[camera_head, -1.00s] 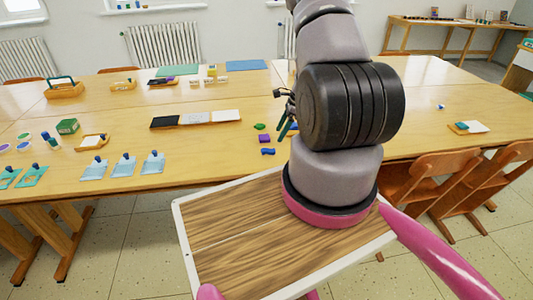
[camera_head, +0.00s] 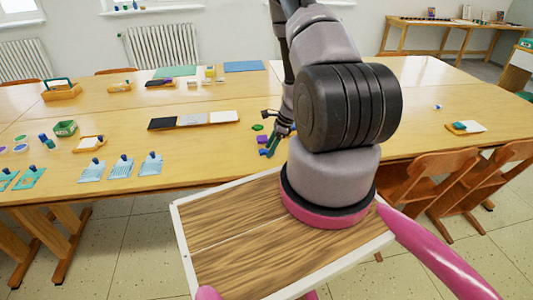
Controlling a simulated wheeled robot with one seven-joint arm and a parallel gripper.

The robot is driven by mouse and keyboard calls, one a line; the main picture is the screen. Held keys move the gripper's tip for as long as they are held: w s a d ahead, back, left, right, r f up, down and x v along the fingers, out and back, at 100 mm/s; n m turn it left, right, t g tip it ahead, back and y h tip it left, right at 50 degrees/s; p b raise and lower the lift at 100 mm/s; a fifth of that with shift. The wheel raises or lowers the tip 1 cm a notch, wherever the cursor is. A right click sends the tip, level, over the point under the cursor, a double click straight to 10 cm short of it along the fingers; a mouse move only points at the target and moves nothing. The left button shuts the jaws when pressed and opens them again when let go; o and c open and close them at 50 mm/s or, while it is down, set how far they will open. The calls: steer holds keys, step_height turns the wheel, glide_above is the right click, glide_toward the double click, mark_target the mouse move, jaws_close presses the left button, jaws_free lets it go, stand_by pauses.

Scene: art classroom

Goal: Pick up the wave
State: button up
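The wave appears to be the small blue wavy piece (camera_head: 264,152) on the table near its front edge, just left of my arm. My gripper (camera_head: 272,147) reaches down to it, with dark teal fingers right beside or over the blue piece. The fingers partly cover it, and I cannot tell whether they touch it or how far apart they are. A purple piece (camera_head: 262,139) and a green piece (camera_head: 257,127) lie just behind it.
A tray with black, grey and white sections (camera_head: 193,121) lies to the left. Several light blue cards with dark knobs (camera_head: 121,167) are at the front left. Chairs (camera_head: 428,180) stand at the right front. The table right of my arm is mostly clear.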

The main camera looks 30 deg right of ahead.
jaws_close()
